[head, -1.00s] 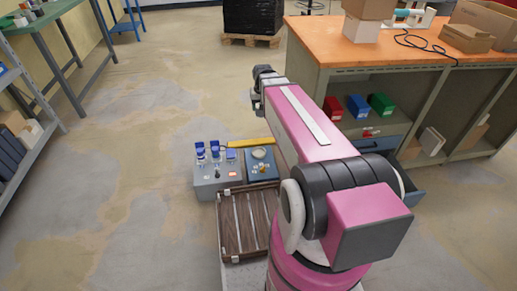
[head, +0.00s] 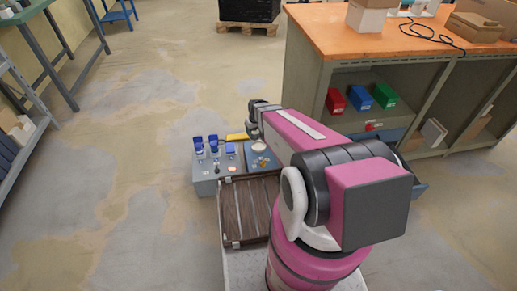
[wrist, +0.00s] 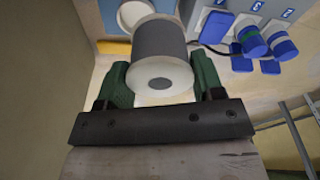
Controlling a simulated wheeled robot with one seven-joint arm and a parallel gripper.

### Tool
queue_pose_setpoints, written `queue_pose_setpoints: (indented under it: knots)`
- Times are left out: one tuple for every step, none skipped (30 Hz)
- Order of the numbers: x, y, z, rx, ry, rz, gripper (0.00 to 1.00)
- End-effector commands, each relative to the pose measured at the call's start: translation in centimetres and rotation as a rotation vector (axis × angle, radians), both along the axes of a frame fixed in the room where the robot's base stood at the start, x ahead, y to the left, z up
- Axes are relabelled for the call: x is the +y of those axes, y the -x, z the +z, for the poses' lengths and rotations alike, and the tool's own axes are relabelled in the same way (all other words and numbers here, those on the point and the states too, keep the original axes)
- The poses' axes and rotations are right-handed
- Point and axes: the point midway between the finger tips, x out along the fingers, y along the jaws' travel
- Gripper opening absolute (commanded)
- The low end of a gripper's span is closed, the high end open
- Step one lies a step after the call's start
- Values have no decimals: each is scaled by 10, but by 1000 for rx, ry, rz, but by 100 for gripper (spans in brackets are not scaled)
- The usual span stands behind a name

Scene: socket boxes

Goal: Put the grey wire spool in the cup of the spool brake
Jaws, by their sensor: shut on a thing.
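The grey wire spool (wrist: 160,54) has a dark grey winding and white ends. My gripper (wrist: 160,88) is shut on it, with a green finger on each side. In the head view my gripper (head: 256,118) is above the blue box (head: 259,163), and the spool cannot be made out there. A pale round part on top of this box (head: 259,147) looks like the cup of the spool brake. In the wrist view a pale round opening in a blue frame (wrist: 132,14) lies just beyond the spool, partly hidden by it. I cannot tell whether they touch.
A grey socket box (head: 207,184) with several blue plugs stands left of the blue box. A yellow object (head: 237,136) lies behind. A dark slatted wooden case (head: 236,222) is in front. A workbench (head: 335,35) with coloured bins stands at the right.

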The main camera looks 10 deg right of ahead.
Motion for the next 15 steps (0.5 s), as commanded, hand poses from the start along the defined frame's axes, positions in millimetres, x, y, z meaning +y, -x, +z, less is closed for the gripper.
queue_pose_setpoints:
  knots:
    - [2, 1, -16, 2, 1, 14, 32]
    - [3, 2, -23, 3, 0, 22, 32]
    - [4, 4, -32, 2, 1, 34, 32]
    - [5, 5, -38, 1, 1, 41, 32]
    - [5, 7, -44, 1, 2, 47, 32]
    - [6, 9, -51, 0, 2, 56, 32]
    - [7, 9, -56, -1, 1, 63, 32]
    - [7, 10, -60, -1, 2, 67, 32]
    - [8, 11, -64, -1, 2, 73, 32]
    - [8, 12, -67, -1, 2, 76, 32]
    - [8, 13, -69, -1, 2, 78, 32]
    - [9, 14, -72, -1, 2, 82, 32]
    - [9, 14, -73, -2, 2, 83, 32]
    - [8, 13, -75, -2, 2, 85, 32]
    - [8, 12, -76, -3, 2, 86, 32]
